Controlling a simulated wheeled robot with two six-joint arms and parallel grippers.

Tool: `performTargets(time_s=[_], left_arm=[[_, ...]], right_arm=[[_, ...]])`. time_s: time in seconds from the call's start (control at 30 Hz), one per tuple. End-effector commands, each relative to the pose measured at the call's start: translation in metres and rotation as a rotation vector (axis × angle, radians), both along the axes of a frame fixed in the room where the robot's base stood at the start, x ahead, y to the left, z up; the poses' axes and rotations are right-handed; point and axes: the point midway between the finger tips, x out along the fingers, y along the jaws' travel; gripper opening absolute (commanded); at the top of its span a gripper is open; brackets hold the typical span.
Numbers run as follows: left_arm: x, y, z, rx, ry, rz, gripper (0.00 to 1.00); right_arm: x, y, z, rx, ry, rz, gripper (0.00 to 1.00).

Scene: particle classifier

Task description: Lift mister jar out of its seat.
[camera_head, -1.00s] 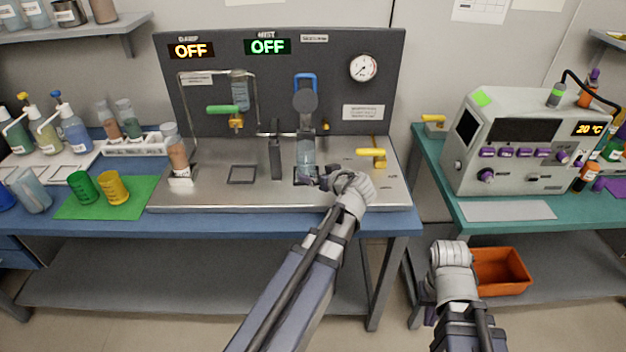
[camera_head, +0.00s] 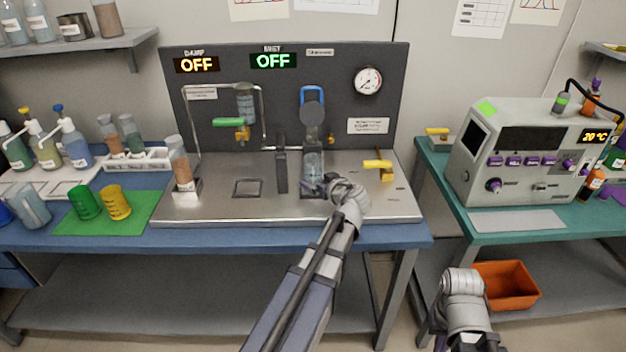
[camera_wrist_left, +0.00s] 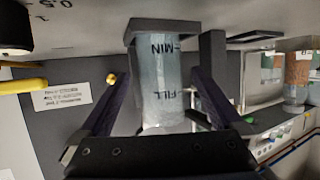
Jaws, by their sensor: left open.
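The mister jar (camera_head: 313,164) is a clear cylinder standing upright at the mist station, below a dark round head (camera_head: 312,113) with a blue lever (camera_head: 312,92). In the left wrist view the jar (camera_wrist_left: 160,80) shows "MIN" and "FILL" marks, with a dark plate (camera_wrist_left: 177,26) across its upper end in the picture. My left gripper (camera_head: 323,184) is low at the jar's front right. Its two dark fingers are open, one on each side of the jar in the wrist view, with a visible gap at the left finger. The jar's seat is partly hidden by the gripper.
A dark post (camera_head: 281,170) stands close left of the jar. A yellow-handled valve (camera_head: 378,164) is to its right. A steel deck (camera_head: 220,208) lies below, and a tube of brown particles (camera_head: 182,172) stands at its left. My right arm is low at right.

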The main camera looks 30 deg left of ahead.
Motion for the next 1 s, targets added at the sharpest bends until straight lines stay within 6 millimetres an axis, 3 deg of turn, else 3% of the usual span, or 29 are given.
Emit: performTargets(time_s=[0.3, 0.53, 1.0], left_arm=[[0.024, 0.033, -0.014, -0.001, 0.0, 0.001, 1.0], [0.024, 0.034, -0.013, -0.001, 0.001, 0.0, 1.0], [0.024, 0.034, -0.013, -0.001, 0.001, 0.0, 0.47]], right_arm=[[0.0, 0.0, -0.014, 0.0, 0.0, 0.0, 0.0], [0.0, 0.0, -0.013, 0.0, 0.0, 0.0, 0.0], [0.0, 0.0, -0.013, 0.0, 0.0, 0.0, 0.0]])
